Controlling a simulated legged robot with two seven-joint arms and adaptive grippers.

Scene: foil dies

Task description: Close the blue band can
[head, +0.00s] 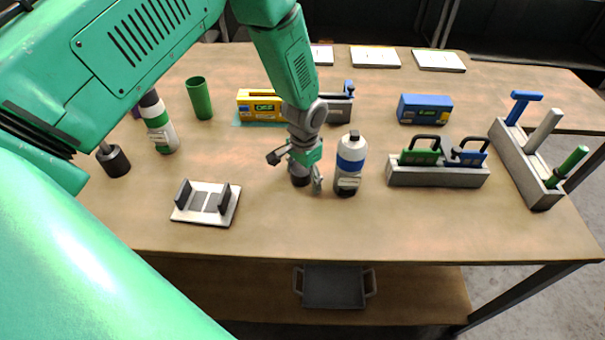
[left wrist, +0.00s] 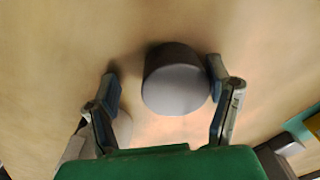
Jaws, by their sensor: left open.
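The blue band can (head: 350,163) stands upright on the table, white with a blue band, a dark lower part and a narrow bare grey neck on top. My left gripper (head: 297,171) is just left of it, low over the table, pointing down and open. A dark grey round cap (head: 300,180) sits on the table under the gripper. In the left wrist view the cap (left wrist: 175,82) lies between the two open fingers (left wrist: 163,85), close to the right finger; I cannot tell whether they touch. A pale shape (left wrist: 122,127) behind the left finger is partly hidden.
A green band can (head: 158,122) with a dark cap and a black object (head: 113,160) stand at left. A white fixture (head: 206,203) lies front left. A grey holder (head: 437,176) with padlock-like items and a tool rack (head: 525,168) are at right. The front middle table is clear.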

